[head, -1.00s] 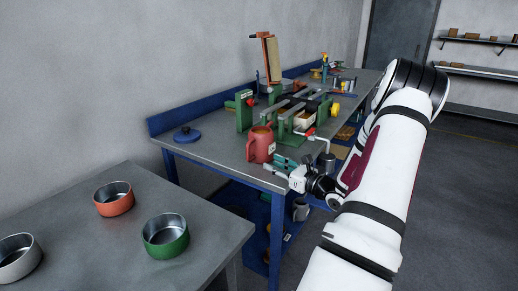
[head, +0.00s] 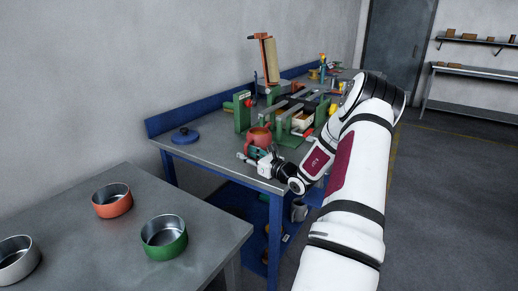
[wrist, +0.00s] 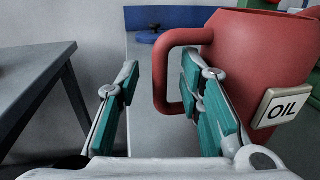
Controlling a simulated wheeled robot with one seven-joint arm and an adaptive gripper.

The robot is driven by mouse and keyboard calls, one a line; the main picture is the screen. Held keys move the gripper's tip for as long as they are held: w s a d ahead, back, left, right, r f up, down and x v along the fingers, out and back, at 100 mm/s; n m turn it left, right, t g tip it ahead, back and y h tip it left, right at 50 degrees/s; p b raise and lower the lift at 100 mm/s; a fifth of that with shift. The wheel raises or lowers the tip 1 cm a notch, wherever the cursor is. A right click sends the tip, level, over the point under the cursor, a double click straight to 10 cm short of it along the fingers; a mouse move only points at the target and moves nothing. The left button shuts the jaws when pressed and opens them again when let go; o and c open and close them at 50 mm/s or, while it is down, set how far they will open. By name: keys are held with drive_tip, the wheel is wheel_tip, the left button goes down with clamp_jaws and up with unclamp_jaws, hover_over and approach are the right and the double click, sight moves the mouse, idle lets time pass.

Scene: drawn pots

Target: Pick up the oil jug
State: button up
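The oil jug (wrist: 255,55) is red with a white OIL label and a handle that points left in the wrist view. In the head view the jug (head: 260,137) stands near the front edge of the workbench, partly hidden by my gripper (head: 256,159). In the wrist view my gripper (wrist: 160,100) is open with teal pads. Its right finger overlaps the handle and the jug's side in the picture. I cannot tell whether a finger touches the jug.
The workbench (head: 205,153) has a blue back rail and a blue lid (head: 185,136) at its left. A green machine (head: 290,125) stands behind the jug. A nearer table (head: 85,235) holds an orange pot (head: 112,206), a green pot (head: 164,243) and a white pot (head: 15,266).

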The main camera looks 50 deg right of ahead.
sight(246, 145)
drive_tip(key=shift+w+d, duration=0.1)
drive_tip(key=shift+w, duration=0.6)
clamp_jaws()
drive_tip(key=shift+r, duration=0.15)
drive_tip(key=shift+r, duration=0.1)
drive_tip(key=shift+r, duration=1.5)
drive_tip(key=shift+s+r, duration=0.15)
drive_tip(key=shift+s, duration=0.1)
drive_tip(key=s+a+r, duration=0.1)
drive_tip(key=s+a, duration=0.9)
drive_tip(key=s, duration=0.2)
drive_tip(key=shift+r, duration=0.2)
drive_tip(key=shift+s, duration=0.1)
